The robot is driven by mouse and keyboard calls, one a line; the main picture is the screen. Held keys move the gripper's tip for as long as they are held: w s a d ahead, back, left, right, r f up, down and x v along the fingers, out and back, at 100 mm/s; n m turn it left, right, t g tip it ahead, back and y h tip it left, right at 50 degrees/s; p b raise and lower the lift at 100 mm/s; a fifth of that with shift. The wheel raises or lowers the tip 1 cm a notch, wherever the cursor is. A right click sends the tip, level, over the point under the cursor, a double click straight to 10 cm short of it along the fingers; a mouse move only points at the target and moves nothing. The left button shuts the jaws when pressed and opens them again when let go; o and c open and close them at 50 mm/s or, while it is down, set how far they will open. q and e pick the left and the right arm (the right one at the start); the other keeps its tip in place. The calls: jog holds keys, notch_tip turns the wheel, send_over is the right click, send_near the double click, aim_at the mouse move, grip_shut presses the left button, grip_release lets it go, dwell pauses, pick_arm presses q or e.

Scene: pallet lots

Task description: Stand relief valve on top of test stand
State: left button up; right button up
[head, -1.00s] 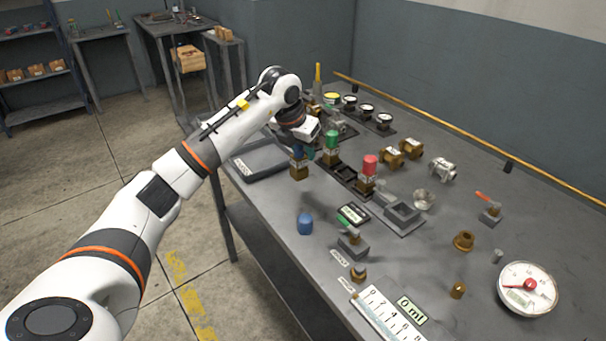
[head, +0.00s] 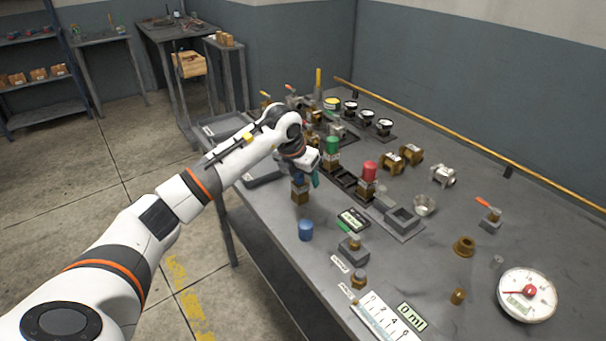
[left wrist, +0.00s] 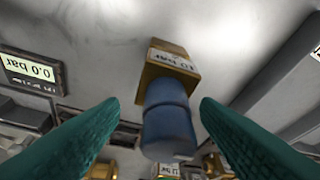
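The relief valve with a blue cap (head: 300,193) stands upright on the table near its front edge. In the left wrist view its brass body (left wrist: 172,68) with a white bar label shows above the blue cap. My left gripper (head: 313,168) is just above and behind it. In the left wrist view its green fingers (left wrist: 162,105) are apart on either side of the blue cap, with gaps showing. The likely test stand is a grey block with a square opening (head: 418,235), right of the valve, with nothing standing in the opening. My right gripper is out of view.
Green-capped (head: 331,147) and red-capped (head: 369,172) valves stand in a black rack.

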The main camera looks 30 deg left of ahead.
pick_arm(q)
jog(key=v, duration=1.2)
jog(key=shift+b, duration=0.35)
